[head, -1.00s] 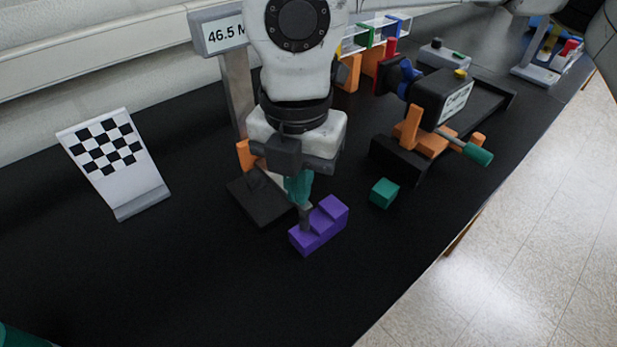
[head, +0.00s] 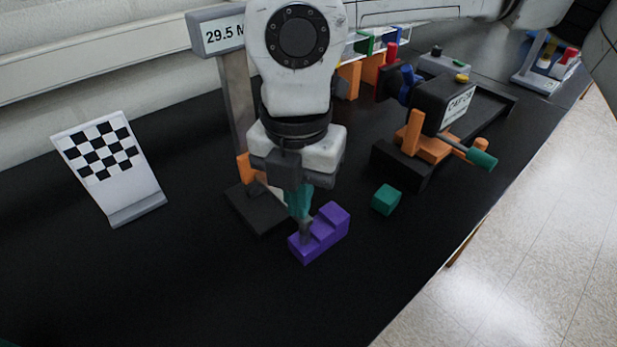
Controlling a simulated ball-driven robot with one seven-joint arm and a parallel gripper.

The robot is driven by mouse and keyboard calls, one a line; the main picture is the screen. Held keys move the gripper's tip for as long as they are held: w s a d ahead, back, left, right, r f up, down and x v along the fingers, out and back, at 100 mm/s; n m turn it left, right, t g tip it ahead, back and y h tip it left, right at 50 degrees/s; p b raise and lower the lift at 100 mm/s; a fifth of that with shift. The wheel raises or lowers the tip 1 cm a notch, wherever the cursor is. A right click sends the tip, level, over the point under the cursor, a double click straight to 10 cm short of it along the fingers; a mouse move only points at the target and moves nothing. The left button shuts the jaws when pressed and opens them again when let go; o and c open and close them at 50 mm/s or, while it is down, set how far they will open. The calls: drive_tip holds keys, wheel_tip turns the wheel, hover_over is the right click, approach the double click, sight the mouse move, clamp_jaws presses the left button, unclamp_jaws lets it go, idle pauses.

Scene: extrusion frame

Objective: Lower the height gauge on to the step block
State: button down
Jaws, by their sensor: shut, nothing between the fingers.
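The height gauge has a grey column (head: 233,95), a display reading 29.5, an orange carriage (head: 246,168) and a black base (head: 250,210). A grey probe (head: 305,232) hangs over the lowest, left step of the purple step block (head: 334,222). I cannot tell whether its tip touches the block. My gripper (head: 300,205) points down, its teal fingertips shut and empty, just above the probe. My arm and gripper hide much of the carriage and its arm.
A checkerboard plate (head: 108,165) stands at left. A small green cube (head: 386,199) lies right of the step block. A black and orange device (head: 440,120) with a green handle stands at right. The table's front area is clear; its edge runs along the right.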

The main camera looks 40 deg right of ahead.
wheel_tip(320, 180, up, 8)
drive_tip(key=p, duration=0.3)
drive_tip(key=shift+p, duration=0.3)
idle(0.4)
idle(0.5)
